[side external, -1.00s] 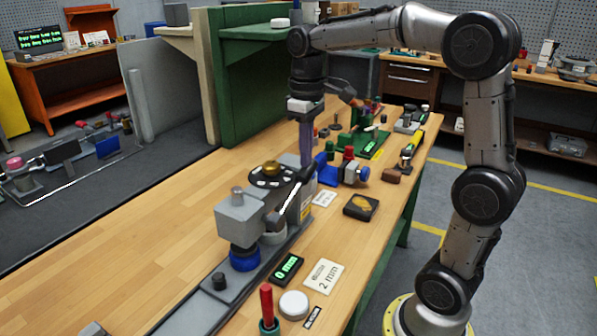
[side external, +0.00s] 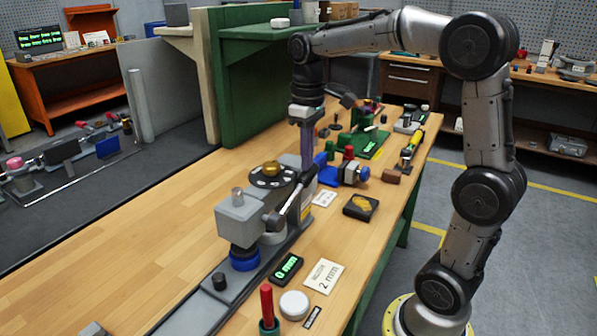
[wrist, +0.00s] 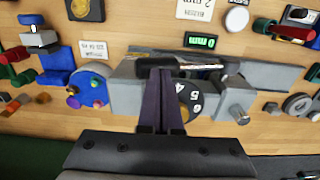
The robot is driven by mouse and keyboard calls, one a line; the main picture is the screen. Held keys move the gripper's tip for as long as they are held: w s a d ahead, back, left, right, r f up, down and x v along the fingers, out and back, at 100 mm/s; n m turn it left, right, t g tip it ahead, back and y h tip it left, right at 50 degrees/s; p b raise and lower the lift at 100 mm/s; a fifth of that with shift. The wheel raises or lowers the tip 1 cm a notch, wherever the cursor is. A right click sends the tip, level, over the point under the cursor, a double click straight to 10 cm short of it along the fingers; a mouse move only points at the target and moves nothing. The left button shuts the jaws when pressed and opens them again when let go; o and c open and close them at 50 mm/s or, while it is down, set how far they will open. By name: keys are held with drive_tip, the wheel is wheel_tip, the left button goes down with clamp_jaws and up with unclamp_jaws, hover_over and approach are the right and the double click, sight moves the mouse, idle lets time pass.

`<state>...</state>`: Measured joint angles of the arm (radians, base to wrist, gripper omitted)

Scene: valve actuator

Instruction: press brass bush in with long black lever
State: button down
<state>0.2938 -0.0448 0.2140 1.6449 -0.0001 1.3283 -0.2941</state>
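The brass bush (side external: 271,168) sits on the dark round dial plate (side external: 268,181) of the grey press fixture (side external: 240,215). I cannot make the bush out clearly in the wrist view, where my fingers cover part of the numbered dial (wrist: 190,100). The long black lever (side external: 291,204) slants up and right from its pivot on the fixture; its black grip (wrist: 204,64) shows in the wrist view just beyond my fingertips. My gripper (side external: 307,172) points down at the lever's upper end, its purple fingers together (wrist: 159,72). Whether they touch the lever is unclear.

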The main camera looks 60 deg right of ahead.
drive_tip(key=shift+d+f, duration=0.25)
drive_tip(key=shift+f, duration=0.4)
idle(0.3)
drive_tip(key=shift+d+f, duration=0.1)
drive_tip(key=shift+f, duration=0.8)
drive_tip(key=shift+d+f, duration=0.1)
drive_tip(key=shift+f, duration=0.1)
idle(0.6)
drive_tip(key=shift+a+r, duration=0.45)
drive_tip(key=shift+r, duration=0.8)
drive_tip(key=shift+a+r, duration=0.4)
drive_tip(key=shift+r, duration=0.8)
drive_tip(key=shift+a+r, duration=0.45)
drive_tip(key=shift+r, duration=0.8)
